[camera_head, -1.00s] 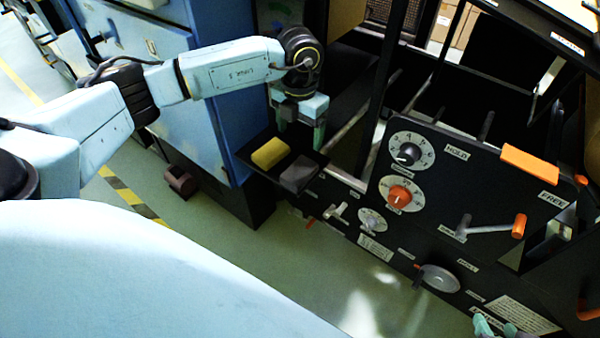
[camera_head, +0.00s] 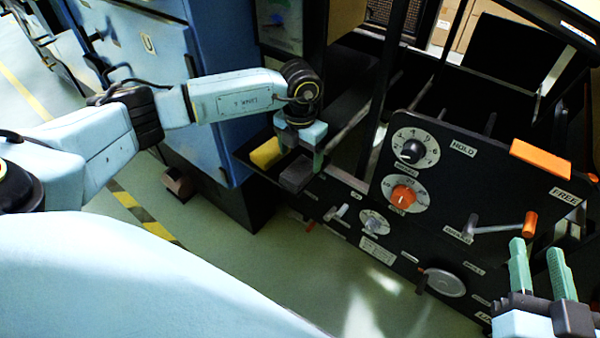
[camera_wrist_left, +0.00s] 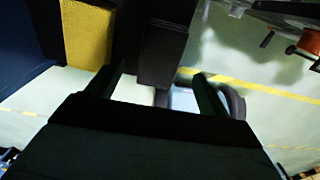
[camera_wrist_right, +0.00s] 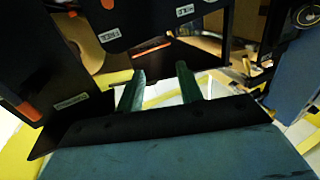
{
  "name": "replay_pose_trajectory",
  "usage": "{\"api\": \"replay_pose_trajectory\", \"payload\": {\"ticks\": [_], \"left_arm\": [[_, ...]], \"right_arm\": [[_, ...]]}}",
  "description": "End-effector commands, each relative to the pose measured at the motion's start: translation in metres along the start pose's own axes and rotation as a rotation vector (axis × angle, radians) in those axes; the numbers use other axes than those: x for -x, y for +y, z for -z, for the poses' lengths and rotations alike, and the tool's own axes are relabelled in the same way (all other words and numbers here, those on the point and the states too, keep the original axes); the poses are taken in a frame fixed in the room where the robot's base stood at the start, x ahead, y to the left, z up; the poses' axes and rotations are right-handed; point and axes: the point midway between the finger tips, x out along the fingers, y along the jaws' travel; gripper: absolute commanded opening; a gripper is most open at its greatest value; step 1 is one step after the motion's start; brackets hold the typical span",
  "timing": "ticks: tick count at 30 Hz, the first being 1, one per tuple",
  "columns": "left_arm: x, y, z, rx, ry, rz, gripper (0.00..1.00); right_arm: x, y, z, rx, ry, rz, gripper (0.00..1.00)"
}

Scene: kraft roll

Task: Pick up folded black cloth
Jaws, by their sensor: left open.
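The folded black cloth (camera_head: 296,174) shows as a dark grey block on a small black shelf (camera_head: 268,177), beside a yellow block (camera_head: 266,153). My left gripper (camera_head: 301,152) is open just above and behind the cloth, and partly overlaps it in the head view. In the left wrist view the cloth (camera_wrist_left: 162,55) appears between the two spread fingers, ahead of them; I cannot tell if they touch it. My right gripper (camera_head: 537,250) is open and empty in front of the machine panel, at the lower right.
The black machine panel carries an upper dial (camera_head: 411,151), an orange knob (camera_head: 403,195), an orange-tipped lever (camera_head: 530,224) and a grey handwheel (camera_head: 445,283). A blue cabinet (camera_head: 190,120) stands left of the shelf. The green floor below the shelf is mostly clear.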

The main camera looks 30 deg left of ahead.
Motion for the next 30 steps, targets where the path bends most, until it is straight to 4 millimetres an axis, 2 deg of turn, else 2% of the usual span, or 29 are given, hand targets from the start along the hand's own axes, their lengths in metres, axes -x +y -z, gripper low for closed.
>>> {"api": "replay_pose_trajectory", "payload": {"ticks": [12,17,24,25,30], "left_arm": [[-0.042,0.0,0.0,0.001,0.002,0.0,0.8],[-0.047,0.0,0.0,0.001,0.0,0.0,0.8],[-0.047,0.0,0.0,0.0,0.0,0.0,0.8],[-0.047,0.0,0.0,0.0,0.0,0.0,0.79],[-0.047,0.0,0.0,0.0,0.0,0.0,0.56]], "right_arm": [[0.009,-0.011,0.058,-0.016,0.39,0.028,0.36],[0.013,-0.012,0.069,-0.02,0.457,0.032,0.36],[0.014,-0.013,0.071,-0.021,0.466,0.033,0.36],[0.014,-0.013,0.071,-0.02,0.465,0.033,0.36],[0.014,-0.013,0.07,-0.02,0.465,0.033,0.36]]}}
